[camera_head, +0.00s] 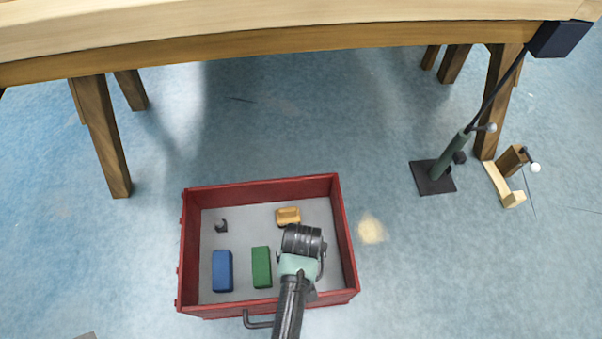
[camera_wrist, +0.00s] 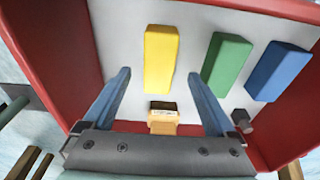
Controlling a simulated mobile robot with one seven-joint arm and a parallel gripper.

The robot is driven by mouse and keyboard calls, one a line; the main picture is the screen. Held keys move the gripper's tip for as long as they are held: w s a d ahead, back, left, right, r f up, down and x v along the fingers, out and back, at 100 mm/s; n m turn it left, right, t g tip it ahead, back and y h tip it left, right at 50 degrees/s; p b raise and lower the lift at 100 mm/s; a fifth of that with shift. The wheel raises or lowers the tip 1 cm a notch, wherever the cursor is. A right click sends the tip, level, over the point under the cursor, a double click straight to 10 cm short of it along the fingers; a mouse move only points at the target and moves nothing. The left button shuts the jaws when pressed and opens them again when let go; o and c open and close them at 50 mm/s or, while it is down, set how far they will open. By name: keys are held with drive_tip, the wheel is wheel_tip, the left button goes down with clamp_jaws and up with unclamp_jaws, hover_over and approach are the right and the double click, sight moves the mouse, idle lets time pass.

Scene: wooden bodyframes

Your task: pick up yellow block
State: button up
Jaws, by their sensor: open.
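The yellow block (camera_wrist: 160,58) lies on the light floor of a red-walled box (camera_wrist: 297,10) in the wrist view. My gripper (camera_wrist: 159,76) is open and empty, its two blue-grey fingers spread to either side of the yellow block's near end in that view. I cannot tell how high the fingertips are above it. In the head view, my gripper (camera_head: 302,241) is over the right part of the red box (camera_head: 349,235), and my arm hides the yellow block there.
A green block (camera_head: 261,267) and a blue block (camera_head: 222,271) lie left of my arm in the box. A small tan piece (camera_head: 288,216) and a dark knob-like piece (camera_head: 221,226) are near its far wall. A wooden table (camera_head: 300,42) stands beyond.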

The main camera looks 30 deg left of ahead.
drive_tip(key=f+b, duration=0.4)
drive_tip(key=f, duration=0.1)
drive_tip(key=shift+w+a+b, duration=0.15)
drive_tip(key=shift+w+b, duration=0.15)
drive_tip(key=shift+r, duration=0.1)
clamp_jaws()
